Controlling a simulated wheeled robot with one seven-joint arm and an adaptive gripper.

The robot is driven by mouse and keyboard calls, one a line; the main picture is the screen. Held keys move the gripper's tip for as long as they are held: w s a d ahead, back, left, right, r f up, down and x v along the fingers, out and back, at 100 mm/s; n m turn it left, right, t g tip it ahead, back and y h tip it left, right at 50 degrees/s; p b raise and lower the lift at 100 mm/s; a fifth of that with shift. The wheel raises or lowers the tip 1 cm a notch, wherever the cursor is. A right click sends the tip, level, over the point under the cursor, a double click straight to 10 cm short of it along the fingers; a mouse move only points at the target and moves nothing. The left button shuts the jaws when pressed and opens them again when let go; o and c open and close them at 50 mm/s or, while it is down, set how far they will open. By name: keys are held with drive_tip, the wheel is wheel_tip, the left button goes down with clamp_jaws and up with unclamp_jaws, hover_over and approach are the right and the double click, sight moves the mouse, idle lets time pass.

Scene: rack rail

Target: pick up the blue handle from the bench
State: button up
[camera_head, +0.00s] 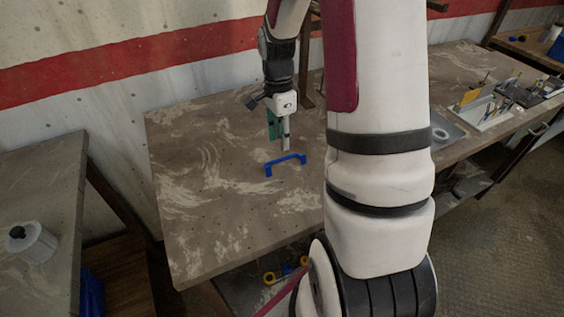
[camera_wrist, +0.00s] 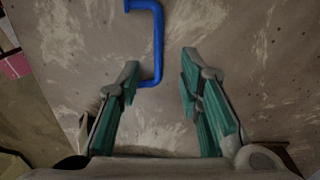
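The blue handle (camera_head: 285,164) is a U-shaped bar on the brown, white-streaked bench (camera_head: 215,215), near the bench's middle. In the wrist view the handle (camera_wrist: 158,45) shows at the top, with its lower end close to the left fingertip. My gripper (camera_head: 283,142) is above the bench by the handle, pointing down. I cannot tell the exact height of the fingertips above the bench.
Trays with small tools (camera_head: 485,108) stand on the bench's far right, beside a grey tray with a white ring (camera_head: 441,133). Another table at left holds a white round container (camera_head: 32,242). A red-striped wall runs behind. The bench around the handle is clear.

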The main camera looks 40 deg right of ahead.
sight(285, 157)
drive_tip(key=shift+s+d+f, duration=0.1)
drive_tip(key=shift+s+f, duration=0.05)
drive_tip(key=shift+f, duration=0.8)
drive_tip(key=shift+s+d+f, duration=0.1)
drive_tip(key=shift+s+f, duration=0.1)
drive_tip(key=shift+f, duration=0.7)
drive_tip(key=shift+s+d+f, duration=0.1)
drive_tip(key=shift+s+f, duration=0.05)
drive_tip(key=shift+f, duration=0.8)
clamp_jaws()
